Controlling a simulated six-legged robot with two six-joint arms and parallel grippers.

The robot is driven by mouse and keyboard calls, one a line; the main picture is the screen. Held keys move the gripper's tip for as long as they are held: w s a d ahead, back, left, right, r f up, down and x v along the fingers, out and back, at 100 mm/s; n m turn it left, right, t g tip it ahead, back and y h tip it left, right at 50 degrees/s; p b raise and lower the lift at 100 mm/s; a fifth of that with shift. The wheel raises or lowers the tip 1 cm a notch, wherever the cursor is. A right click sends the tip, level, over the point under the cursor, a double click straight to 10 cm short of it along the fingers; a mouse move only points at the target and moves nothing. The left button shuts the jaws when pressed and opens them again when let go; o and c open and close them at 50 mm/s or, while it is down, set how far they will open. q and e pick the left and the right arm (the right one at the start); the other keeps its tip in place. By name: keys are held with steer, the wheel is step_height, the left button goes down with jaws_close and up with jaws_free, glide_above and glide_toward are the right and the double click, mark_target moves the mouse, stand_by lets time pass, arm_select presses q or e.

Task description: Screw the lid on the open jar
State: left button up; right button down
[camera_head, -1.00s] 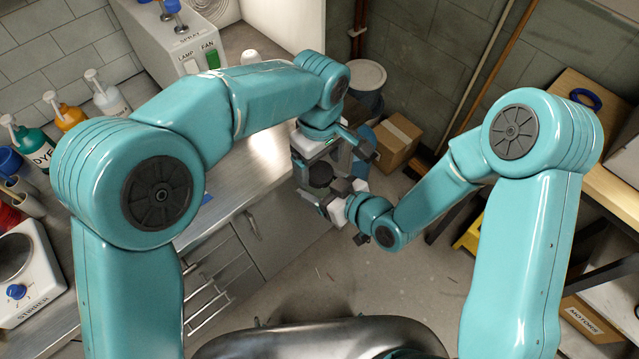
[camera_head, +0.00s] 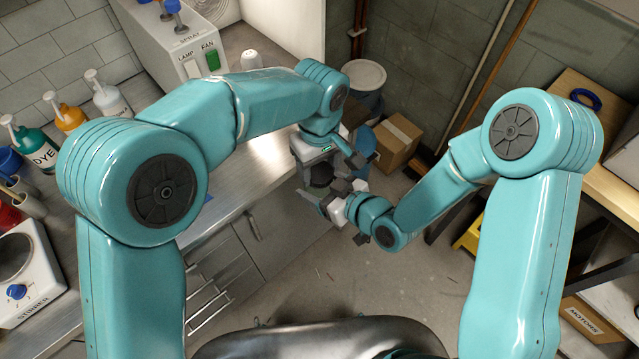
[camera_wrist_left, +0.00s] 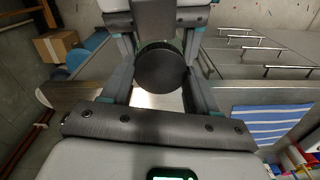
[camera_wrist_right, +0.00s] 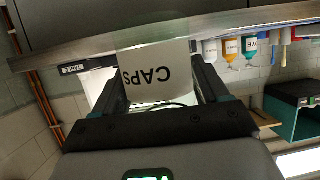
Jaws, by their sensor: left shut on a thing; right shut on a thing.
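A round dark lid (camera_wrist_left: 162,70) sits between the fingers of my left gripper (camera_wrist_left: 160,85) in the left wrist view, with the gripper shut on it. The lid also shows dark in the head view (camera_head: 321,177), below my left gripper (camera_head: 318,163). My right gripper (camera_wrist_right: 162,85) is shut on a clear jar with a white CAPS label (camera_wrist_right: 160,72), upside down in the right wrist view. In the head view the right gripper (camera_head: 335,203) is close beside and below the left one. The jar's rim is hidden, so I cannot tell whether the lid touches it.
Both grippers are off the front edge of the steel bench (camera_head: 228,182), above open floor. Pump bottles (camera_head: 70,117) and a stirrer (camera_head: 30,262) stand on the bench at left. A cardboard box (camera_head: 397,143) and a lidded bin (camera_head: 364,77) stand on the floor behind.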

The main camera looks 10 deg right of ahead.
arm_select(q)
steer(key=m, duration=0.4)
steer(key=o, duration=1.2)
steer(key=shift+c, duration=0.2)
